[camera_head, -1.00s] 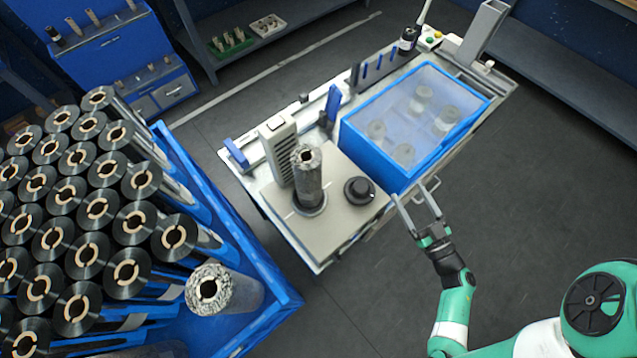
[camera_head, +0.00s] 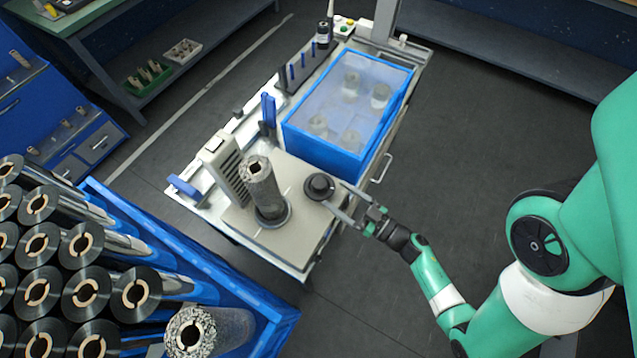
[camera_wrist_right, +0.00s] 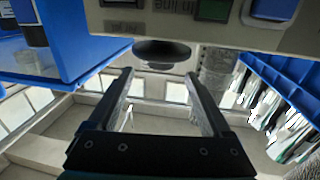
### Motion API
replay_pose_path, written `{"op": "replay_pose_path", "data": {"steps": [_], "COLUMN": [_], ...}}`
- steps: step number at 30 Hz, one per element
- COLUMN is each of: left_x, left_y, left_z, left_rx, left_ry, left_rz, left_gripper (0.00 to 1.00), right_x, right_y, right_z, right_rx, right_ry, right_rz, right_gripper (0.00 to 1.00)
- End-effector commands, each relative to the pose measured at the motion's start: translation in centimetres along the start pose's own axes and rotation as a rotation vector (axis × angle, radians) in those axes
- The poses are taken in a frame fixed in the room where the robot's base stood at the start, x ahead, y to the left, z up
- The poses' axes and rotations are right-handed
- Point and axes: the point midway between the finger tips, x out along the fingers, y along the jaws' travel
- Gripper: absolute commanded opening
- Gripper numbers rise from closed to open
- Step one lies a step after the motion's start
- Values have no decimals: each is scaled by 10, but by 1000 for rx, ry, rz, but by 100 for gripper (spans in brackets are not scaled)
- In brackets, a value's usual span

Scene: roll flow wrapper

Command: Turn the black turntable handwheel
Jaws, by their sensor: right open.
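The black turntable handwheel (camera_head: 319,186) is a round knob on the grey top of the wrapping machine (camera_head: 290,240). It stands just right of an upright roll (camera_head: 262,188) with a speckled wrapping. My right gripper (camera_head: 340,203) is open, its two long fingers pointing at the handwheel from the right. In the right wrist view the handwheel (camera_wrist_right: 161,52) shows as a dark disc, beyond and between the open fingers (camera_wrist_right: 158,90). I cannot tell whether a finger touches it. My left gripper is not in view.
A blue-rimmed bin with a clear cover (camera_head: 325,155) stands right behind the handwheel. A blue crate (camera_head: 215,262) of black film rolls (camera_head: 85,245) fills the lower left, with a speckled roll (camera_head: 190,330) at its corner. Dark floor (camera_head: 470,150) lies open at right.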

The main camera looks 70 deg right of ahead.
Motion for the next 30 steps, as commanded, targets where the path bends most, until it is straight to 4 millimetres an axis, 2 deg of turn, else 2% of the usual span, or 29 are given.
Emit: {"op": "replay_pose_path", "data": {"steps": [9,12,22,23,30], "left_x": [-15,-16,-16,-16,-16], "left_y": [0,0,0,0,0], "left_z": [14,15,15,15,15], "left_rx": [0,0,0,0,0], "left_ry": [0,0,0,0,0], "left_rz": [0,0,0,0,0], "left_gripper": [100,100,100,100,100], "right_x": [54,66,73,73,73], "right_y": [-2,-2,-2,-2,-2], "right_z": [2,1,0,0,0], "right_rx": [2,2,3,3,3], "right_ry": [3,2,-1,-1,-1], "right_rz": [-6,-4,0,-1,-1], "right_gripper": [83,83,83,81,38]}}
